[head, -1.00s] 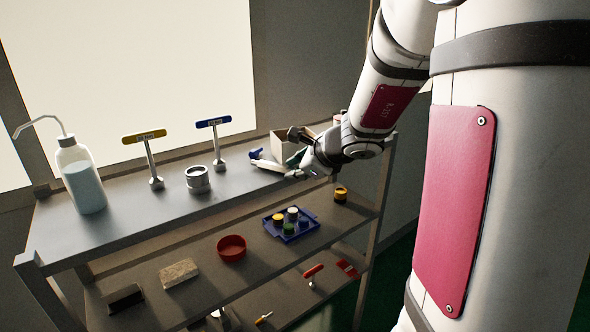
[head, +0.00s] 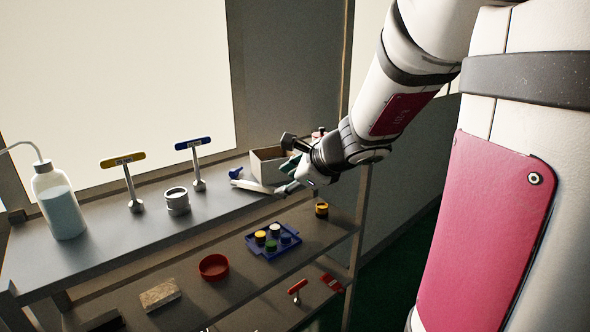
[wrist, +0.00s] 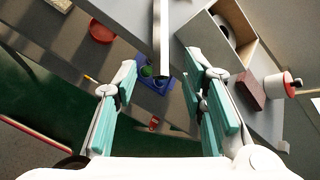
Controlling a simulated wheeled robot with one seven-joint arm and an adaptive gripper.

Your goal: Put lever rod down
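The lever rod appears to be the pale grey bar (head: 254,187) lying on the top shelf near its front edge, beside the open box. In the wrist view the bar (wrist: 158,38) comes down from the top, and its end reaches between my fingers, touching neither pad. My gripper (wrist: 160,68) is open, with its two teal pads well apart on either side of the bar's end. In the head view my gripper (head: 284,178) is at the right part of the top shelf, close to the bar's right end, which is partly hidden there.
An open box (head: 266,164) stands just behind the bar. A blue knob-like piece (head: 235,173) lies left of it. Yellow-topped (head: 124,160) and blue-topped (head: 193,145) T-handles, a metal ring (head: 177,202) and a bottle (head: 60,207) stand further left. A blue tray (head: 273,241) is below.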

